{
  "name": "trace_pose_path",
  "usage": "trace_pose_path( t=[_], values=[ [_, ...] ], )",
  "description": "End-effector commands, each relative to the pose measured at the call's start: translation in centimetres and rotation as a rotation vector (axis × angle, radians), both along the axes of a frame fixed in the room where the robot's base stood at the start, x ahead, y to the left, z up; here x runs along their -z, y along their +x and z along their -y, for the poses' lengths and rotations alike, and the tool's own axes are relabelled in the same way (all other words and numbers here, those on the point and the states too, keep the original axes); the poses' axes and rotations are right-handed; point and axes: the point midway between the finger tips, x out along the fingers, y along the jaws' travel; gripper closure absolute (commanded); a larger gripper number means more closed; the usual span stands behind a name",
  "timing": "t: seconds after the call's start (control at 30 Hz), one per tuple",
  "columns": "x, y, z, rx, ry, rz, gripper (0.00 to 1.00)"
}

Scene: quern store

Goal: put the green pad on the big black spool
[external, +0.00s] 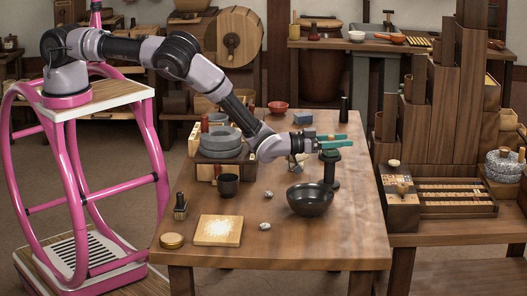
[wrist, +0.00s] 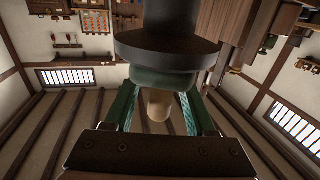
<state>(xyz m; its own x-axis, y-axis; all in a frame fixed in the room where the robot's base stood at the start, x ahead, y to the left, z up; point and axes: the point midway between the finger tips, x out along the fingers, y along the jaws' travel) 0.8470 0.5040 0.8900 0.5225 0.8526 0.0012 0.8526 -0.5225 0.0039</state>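The big black spool (external: 331,170) stands upright near the right edge of the table. Its wide flange (wrist: 166,47) also shows in the wrist view, where the scene appears upside down. The green pad (wrist: 160,80) lies against that flange with no visible gap, and a pale knob (wrist: 159,105) sticks out from it. In the external view the pad is hard to tell from my green fingers. My gripper (external: 336,142) is level at the spool's top. In the wrist view its fingers (wrist: 159,112) stand apart on both sides of the knob, with gaps.
A dark bowl (external: 310,199) stands in front of the spool. Grey stone rings (external: 221,142), a black cup (external: 228,186) and a wooden board (external: 218,230) are on the left. The front right tabletop is clear.

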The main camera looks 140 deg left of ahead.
Motion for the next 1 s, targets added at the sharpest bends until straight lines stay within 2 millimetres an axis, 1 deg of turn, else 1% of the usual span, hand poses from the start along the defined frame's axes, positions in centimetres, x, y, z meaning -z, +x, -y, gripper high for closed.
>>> trace_pose_path(
  t=[0.27, 0.37, 0.47, 0.6, 0.8, 0.9, 1.0],
  values=[
    [-0.2, 0.0, 0.0, 0.0, 0.0, 0.0, 0.44],
    [-0.2, -0.4, 0.7, 0.001, 0.001, -0.003, 0.44],
    [-0.2, -1.1, 2.2, 0.002, 0.0, -0.004, 0.44],
    [-0.2, -2.8, 4.9, 0.002, 0.0, -0.006, 0.44],
    [-0.2, -4.9, 8.2, 0.002, 0.0, -0.004, 0.44],
    [-0.2, -5.6, 9.3, 0.001, 0.0, -0.002, 0.44],
    [-0.2, -6.1, 10.0, 0.001, 0.001, -0.002, 0.44]
  ],
)
